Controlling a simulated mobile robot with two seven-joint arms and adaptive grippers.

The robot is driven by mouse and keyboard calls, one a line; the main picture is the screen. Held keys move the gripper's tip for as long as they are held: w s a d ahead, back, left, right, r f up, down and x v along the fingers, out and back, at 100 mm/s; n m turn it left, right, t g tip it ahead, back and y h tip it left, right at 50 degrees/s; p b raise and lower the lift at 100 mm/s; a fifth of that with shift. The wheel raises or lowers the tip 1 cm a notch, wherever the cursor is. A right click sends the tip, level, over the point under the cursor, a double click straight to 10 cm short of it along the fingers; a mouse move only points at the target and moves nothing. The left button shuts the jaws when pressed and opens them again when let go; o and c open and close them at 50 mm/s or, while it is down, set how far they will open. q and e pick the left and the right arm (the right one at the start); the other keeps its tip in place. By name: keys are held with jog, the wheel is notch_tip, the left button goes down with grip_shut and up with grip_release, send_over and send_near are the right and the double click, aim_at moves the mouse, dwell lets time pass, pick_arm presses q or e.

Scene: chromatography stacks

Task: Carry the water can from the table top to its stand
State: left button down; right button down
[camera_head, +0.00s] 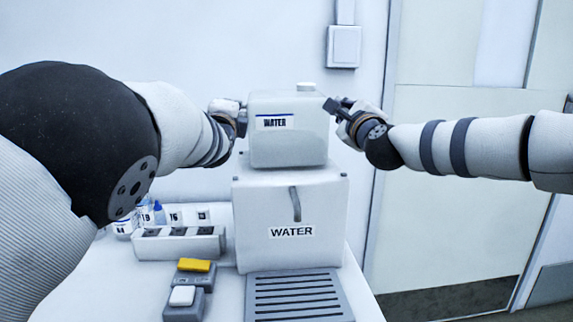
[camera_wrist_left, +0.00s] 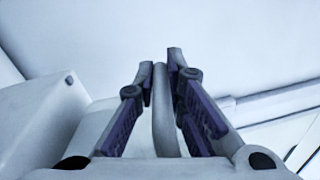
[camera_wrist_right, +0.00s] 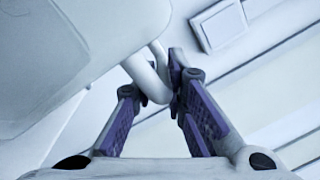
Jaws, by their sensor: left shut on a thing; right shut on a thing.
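The white water can (camera_head: 289,145), with a WATER label and a pale cap, is upright between my two grippers. It is right over the white stand (camera_head: 290,205), a box also labelled WATER. I cannot tell whether the can rests on it or hangs just above. My left gripper (camera_head: 240,113) is shut on the can's left handle, a pale bar (camera_wrist_left: 165,120) between the fingers in the left wrist view. My right gripper (camera_head: 332,107) is shut on the right handle (camera_wrist_right: 147,78), and the can's body (camera_wrist_right: 80,45) fills that view's upper left.
A slotted grey drip tray (camera_head: 298,296) lies before the stand. To its left are a yellow-topped block (camera_head: 194,265), a white-topped block (camera_head: 182,296), a white rack (camera_head: 178,244) and small bottles (camera_head: 159,212). A wall switch box (camera_head: 345,46) is behind on the right.

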pick_arm(q)
jog(key=shift+d, duration=0.15)
pick_arm(e)
jog(key=shift+s+a, duration=0.1)
jog(key=shift+a, duration=0.05)
pick_arm(q)
jog(key=c, duration=2)
grip_release()
jog(key=shift+f, duration=0.25)
pick_arm(e)
jog(key=c, duration=1.9)
grip_release()
jog(key=shift+f, duration=0.25)
jog(key=shift+c, duration=0.2)
pick_arm(q)
jog(key=o, duration=0.3)
pick_arm(e)
jog(key=o, duration=0.3)
pick_arm(q)
jog(key=shift+o, duration=0.2)
jog(key=shift+s, duration=0.1)
pick_arm(e)
jog(key=shift+o, duration=0.2)
jog(key=shift+r, duration=0.1)
